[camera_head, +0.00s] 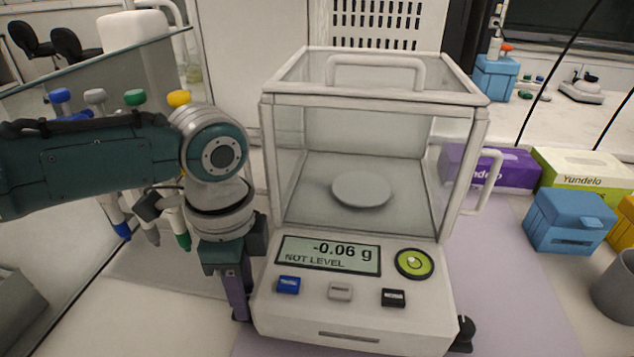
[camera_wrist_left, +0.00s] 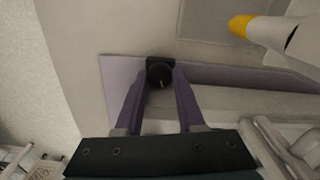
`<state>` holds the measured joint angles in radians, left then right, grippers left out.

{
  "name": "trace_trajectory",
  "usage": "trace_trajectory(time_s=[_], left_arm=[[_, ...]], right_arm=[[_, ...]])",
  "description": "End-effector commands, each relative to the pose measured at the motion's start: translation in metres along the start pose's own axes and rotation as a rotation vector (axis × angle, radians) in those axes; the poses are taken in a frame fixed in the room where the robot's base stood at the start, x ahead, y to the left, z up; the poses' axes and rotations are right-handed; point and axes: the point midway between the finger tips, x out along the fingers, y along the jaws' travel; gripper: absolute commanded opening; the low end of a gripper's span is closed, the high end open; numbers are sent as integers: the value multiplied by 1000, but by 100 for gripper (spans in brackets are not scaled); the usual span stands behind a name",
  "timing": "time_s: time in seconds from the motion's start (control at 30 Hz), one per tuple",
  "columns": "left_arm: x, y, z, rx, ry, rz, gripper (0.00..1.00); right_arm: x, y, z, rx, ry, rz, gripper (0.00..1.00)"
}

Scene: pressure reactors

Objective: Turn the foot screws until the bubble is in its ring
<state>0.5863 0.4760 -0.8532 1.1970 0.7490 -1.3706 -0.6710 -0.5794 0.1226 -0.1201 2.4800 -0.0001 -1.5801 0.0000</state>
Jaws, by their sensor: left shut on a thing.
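The white balance (camera_head: 352,314) has a glass draft shield, and its display (camera_head: 328,255) reads -0.06 g and NOT LEVEL. Its round yellow-green bubble level (camera_head: 414,263) is right of the display; the bubble shows near the ring, but it is too small to tell whether it is fully inside. My left gripper (camera_head: 238,300) points down at the balance's front left corner. In the left wrist view its purple fingers are shut on the black left foot screw (camera_wrist_left: 160,74). The right foot screw (camera_head: 463,334) stands free at the front right corner. My right gripper is out of view.
Pipettes with coloured tops (camera_head: 134,97) hang on a stand behind my left arm. Blue box (camera_head: 567,222), purple box (camera_head: 497,167), green box (camera_head: 585,170) and grey cup (camera_head: 616,288) stand at right. The mat (camera_head: 515,300) is clear right of the balance.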

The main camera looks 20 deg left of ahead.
Motion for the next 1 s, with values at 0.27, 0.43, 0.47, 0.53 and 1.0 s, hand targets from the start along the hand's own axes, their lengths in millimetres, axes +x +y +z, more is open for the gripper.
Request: trace_trajectory(time_s=[0.27, 0.43, 0.47, 0.53, 1.0], left_arm=[[-2, 0, 0, 284, 1, 1, 0], [-1, 0, -1, 380, 2, 1, 0], [-1, 0, -1, 383, 2, 1, 0], [-1, 0, -1, 384, 3, 1, 0], [-1, 0, -1, 380, 2, 0, 50]], right_arm=[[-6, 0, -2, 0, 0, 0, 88], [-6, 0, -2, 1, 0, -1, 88], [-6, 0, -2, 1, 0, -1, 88], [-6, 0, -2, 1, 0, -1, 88], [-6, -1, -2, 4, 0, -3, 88]])
